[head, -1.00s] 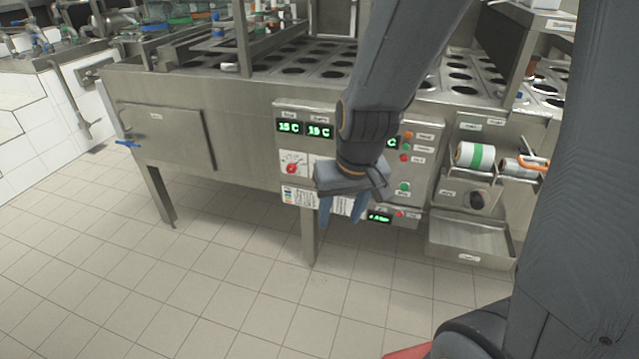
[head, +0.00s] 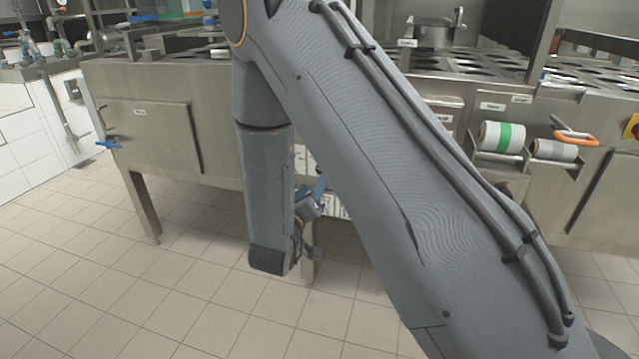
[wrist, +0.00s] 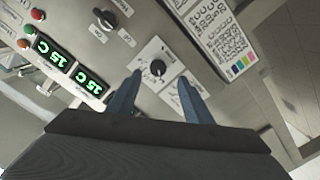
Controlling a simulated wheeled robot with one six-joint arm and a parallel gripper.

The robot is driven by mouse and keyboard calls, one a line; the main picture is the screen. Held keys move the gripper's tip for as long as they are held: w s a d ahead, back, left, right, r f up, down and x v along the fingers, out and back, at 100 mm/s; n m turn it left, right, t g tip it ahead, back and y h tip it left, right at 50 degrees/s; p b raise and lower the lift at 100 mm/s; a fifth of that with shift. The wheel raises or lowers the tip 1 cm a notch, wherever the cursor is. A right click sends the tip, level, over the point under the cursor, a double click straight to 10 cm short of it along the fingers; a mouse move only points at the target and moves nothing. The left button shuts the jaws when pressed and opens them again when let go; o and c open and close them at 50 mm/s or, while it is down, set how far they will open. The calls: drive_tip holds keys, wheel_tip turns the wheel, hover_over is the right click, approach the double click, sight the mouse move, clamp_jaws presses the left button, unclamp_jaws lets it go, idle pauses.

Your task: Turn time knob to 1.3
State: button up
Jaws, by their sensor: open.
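In the wrist view, a small black knob (wrist: 157,68) sits at the centre of a white dial plate with printed marks around it. Its label is too small and turned to read, so I cannot tell whether it is the time knob or what value it points at. My gripper (wrist: 159,77) is open and empty. Its two blue fingers point at the panel, one on each side of the knob in the picture; I see no contact. In the head view, my arm hides most of the control panel and the dial, and only a little of my gripper (head: 318,189) shows.
Two green displays (wrist: 72,67) reading 15 C, another black knob (wrist: 105,18) and a printed label sheet (wrist: 222,35) share the panel. In the head view, a roll with a green band (head: 502,137) and an orange handle (head: 575,138) are at right. The tiled floor is clear.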

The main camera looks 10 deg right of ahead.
drive_tip(key=b+x, duration=0.1)
drive_tip(key=x, duration=0.6)
drive_tip(key=shift+w+d+r, duration=0.15)
drive_tip(key=shift+w+d, duration=0.05)
drive_tip(key=shift+d, duration=0.05)
drive_tip(key=c, duration=1.1)
drive_tip(key=shift+o, duration=0.2)
